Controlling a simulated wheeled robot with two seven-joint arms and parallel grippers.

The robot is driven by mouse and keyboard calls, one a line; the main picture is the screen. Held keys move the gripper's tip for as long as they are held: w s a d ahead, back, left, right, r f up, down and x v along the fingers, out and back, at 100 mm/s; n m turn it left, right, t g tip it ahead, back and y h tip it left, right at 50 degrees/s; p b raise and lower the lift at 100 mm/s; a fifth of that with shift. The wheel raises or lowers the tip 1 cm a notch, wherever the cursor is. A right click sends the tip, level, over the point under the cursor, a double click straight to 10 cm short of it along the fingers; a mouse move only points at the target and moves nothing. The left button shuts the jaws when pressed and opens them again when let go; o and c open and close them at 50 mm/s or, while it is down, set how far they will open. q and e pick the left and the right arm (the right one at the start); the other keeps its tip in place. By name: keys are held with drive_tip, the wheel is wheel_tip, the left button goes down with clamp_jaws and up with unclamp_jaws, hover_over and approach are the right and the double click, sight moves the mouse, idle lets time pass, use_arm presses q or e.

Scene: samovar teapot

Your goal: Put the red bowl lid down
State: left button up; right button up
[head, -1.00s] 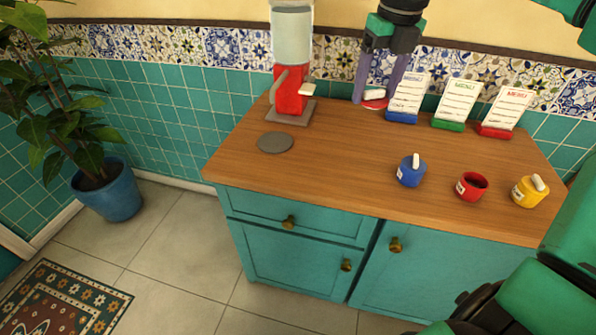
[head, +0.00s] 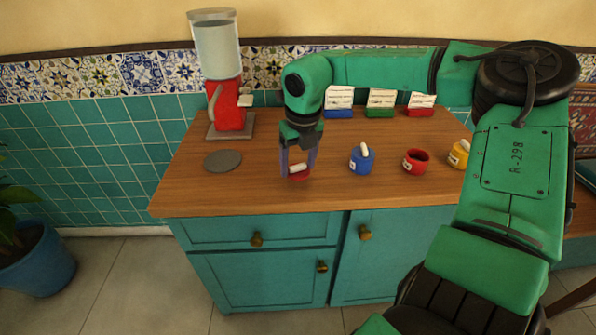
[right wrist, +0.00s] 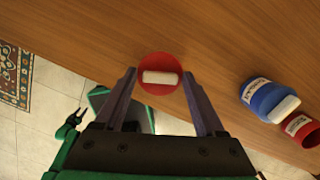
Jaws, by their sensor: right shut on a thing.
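The red bowl lid (head: 299,178), a red disc with a white bar handle, is at my right gripper (head: 299,168) over the counter's front left-middle part. In the right wrist view, the lid (right wrist: 160,62) shows between the fingertips of my right gripper (right wrist: 162,84), with its handle across the middle. The gripper is shut on the lid. The lid is low, close to the counter top; I cannot tell whether it touches. The red bowl (head: 416,161) stands open, without a lid, to the right. My left gripper is not in view.
The wooden counter (head: 240,192) has free room around the lid. A grey disc (head: 222,160) lies left, before a red dispenser (head: 228,118). A blue lidded pot (head: 362,158) stands right of the gripper, a yellow one (head: 459,154) far right. Cards in coloured stands (head: 380,103) line the back.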

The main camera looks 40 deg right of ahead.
sight(301, 176)
wheel_tip(301, 176, down, 2)
drive_tip(key=shift+f, duration=0.35)
drive_tip(key=o, duration=1.3)
drive_tip(key=shift+r, duration=0.4)
wheel_tip(301, 176, up, 12)
drive_tip(key=s, duration=0.1)
drive_tip(key=shift+s+a+f, duration=0.25)
drive_tip(key=shift+s+a, duration=0.05)
drive_tip(key=shift+s, duration=0.05)
